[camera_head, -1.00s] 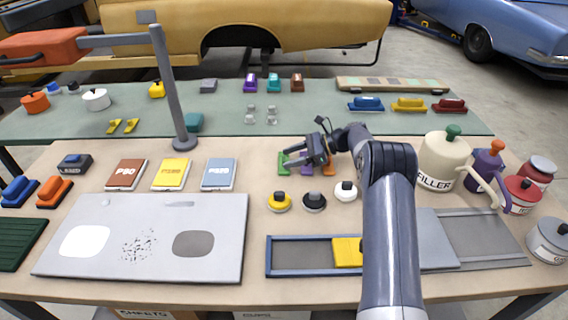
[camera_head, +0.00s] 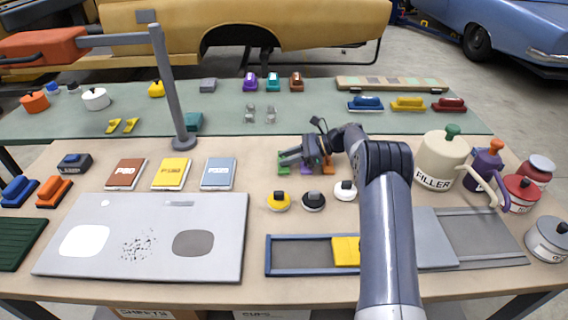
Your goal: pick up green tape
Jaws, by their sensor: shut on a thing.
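The green tape (camera_head: 283,168) is at the left end of a short row on the near bench, with a purple piece (camera_head: 306,170) and an orange piece (camera_head: 328,169) to its right. My gripper (camera_head: 285,158) reaches in from the right above the row. Its fingers are shut on the green tape and hide its upper part. The tape appears to be at bench level; I cannot tell whether it touches the bench.
A blue sanding pad (camera_head: 218,173) lies to the left. The filler can (camera_head: 442,160) stands to the right. A grey post (camera_head: 172,90) rises at the back left.

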